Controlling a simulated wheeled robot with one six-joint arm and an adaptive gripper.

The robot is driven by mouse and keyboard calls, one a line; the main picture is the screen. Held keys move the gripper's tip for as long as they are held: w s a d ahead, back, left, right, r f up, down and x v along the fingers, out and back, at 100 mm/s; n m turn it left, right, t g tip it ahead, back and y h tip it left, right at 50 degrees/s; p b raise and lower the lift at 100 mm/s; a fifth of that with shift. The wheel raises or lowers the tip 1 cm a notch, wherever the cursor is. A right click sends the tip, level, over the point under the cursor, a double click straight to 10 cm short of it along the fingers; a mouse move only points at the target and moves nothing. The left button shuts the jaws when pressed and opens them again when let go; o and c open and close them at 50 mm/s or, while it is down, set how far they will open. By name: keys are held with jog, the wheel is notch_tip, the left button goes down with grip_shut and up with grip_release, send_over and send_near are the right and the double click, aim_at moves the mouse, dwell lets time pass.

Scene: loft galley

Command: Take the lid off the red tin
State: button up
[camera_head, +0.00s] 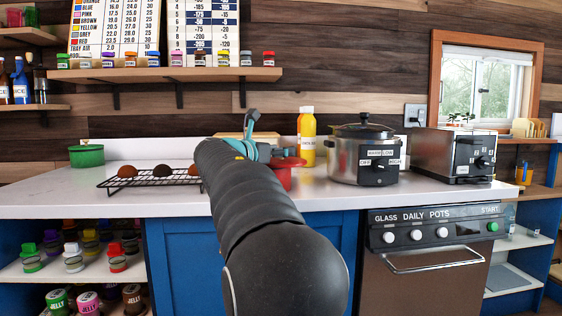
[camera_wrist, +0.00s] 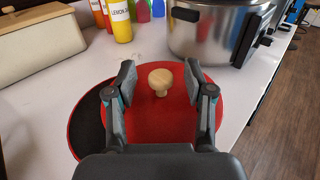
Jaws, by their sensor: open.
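The red tin (camera_wrist: 71,139) stands on the white counter, its dark inside showing as a crescent at the left in the wrist view. The round red lid (camera_wrist: 180,118) with a pale wooden knob (camera_wrist: 160,80) sits off-centre to the right over the tin, covering most of its mouth. In the head view the red tin (camera_head: 285,179) and lid (camera_head: 291,162) are partly hidden behind my arm. My gripper (camera_wrist: 160,76) is open, one finger on each side of the knob, with gaps showing. I cannot tell whether the lid touches the tin's rim.
A steel cooker (camera_head: 358,152) and a toaster (camera_head: 453,155) stand to the right. A yellow bottle (camera_head: 307,138) stands behind the tin, near a pale wooden box (camera_wrist: 35,45). A black rack (camera_head: 152,177) with round brown items and a green tub (camera_head: 86,156) are at left.

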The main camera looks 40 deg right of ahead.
jog(key=shift+w+d, duration=0.15)
jog(key=shift+d, duration=0.45)
grip_shut()
jog(key=shift+r, duration=0.1)
